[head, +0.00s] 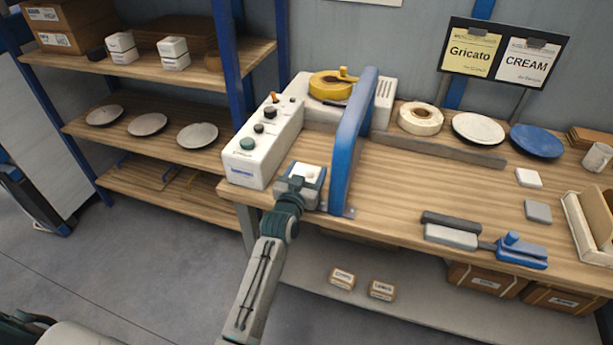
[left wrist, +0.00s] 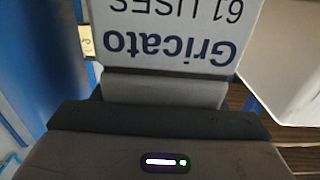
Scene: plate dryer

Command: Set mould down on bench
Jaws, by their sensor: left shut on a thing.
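The mould (head: 309,171) is a small pale block at the front left of the wooden bench (head: 400,190), between the white control box and the blue arch. My left gripper (head: 300,184) is shut on it. In the left wrist view the mould (left wrist: 170,40) fills the top, with the upside-down print "Gricato" and "61 USES". The gripper body hides its near end. I cannot tell whether its underside touches the bench. My right gripper is not in view.
The white control box (head: 265,140) stands close on the left, the blue arch (head: 352,130) close on the right. Bare bench lies between the arch and that tool.

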